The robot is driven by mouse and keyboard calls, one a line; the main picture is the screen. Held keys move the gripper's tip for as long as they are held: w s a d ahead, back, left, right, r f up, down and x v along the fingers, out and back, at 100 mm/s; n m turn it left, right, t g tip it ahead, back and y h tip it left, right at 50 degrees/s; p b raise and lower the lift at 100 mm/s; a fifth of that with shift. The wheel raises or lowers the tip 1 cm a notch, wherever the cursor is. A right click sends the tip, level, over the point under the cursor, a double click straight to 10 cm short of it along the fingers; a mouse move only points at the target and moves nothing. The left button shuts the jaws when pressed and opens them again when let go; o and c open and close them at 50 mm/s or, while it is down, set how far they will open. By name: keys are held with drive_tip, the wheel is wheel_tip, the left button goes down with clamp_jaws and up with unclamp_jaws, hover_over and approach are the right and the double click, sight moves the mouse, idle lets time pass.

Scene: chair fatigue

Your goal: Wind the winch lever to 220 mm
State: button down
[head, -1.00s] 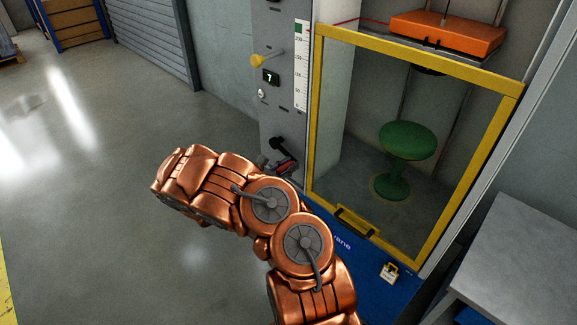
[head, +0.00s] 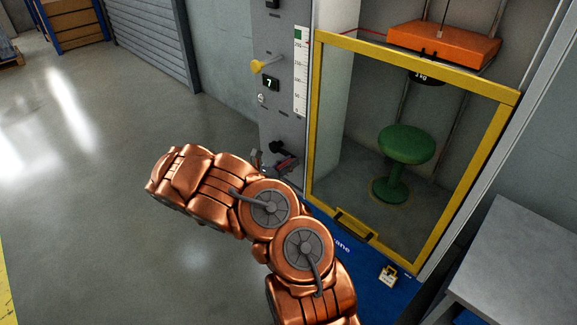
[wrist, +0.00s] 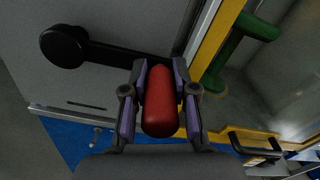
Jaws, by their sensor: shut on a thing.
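My gripper (wrist: 160,105) is shut on the red grip of the winch lever (wrist: 158,100), with one finger on each side in the wrist view. The lever's black arm runs left from the grip to a round black hub (wrist: 65,47) on the grey panel. In the head view the hub (head: 277,148) shows low on the grey column, with the red grip (head: 287,163) just below it, partly hidden by my arm. A white scale (head: 300,75) with a green mark at its top is on the column.
A yellow-framed clear guard (head: 410,70) encloses a green stool (head: 405,145). A yellow knob (head: 258,66) sticks out of the column above a small display (head: 271,84) reading 7. A grey table (head: 515,250) stands at the right. The floor at left is clear.

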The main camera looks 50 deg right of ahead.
drive_tip(key=shift+w+r+n+p, duration=0.1)
drive_tip(key=shift+r+n+p, duration=0.4)
drive_tip(key=shift+r+n, duration=0.5)
drive_tip(key=c, duration=0.9)
unclamp_jaws()
drive_tip(key=a, duration=1.2)
drive_tip(key=shift+w, duration=0.15)
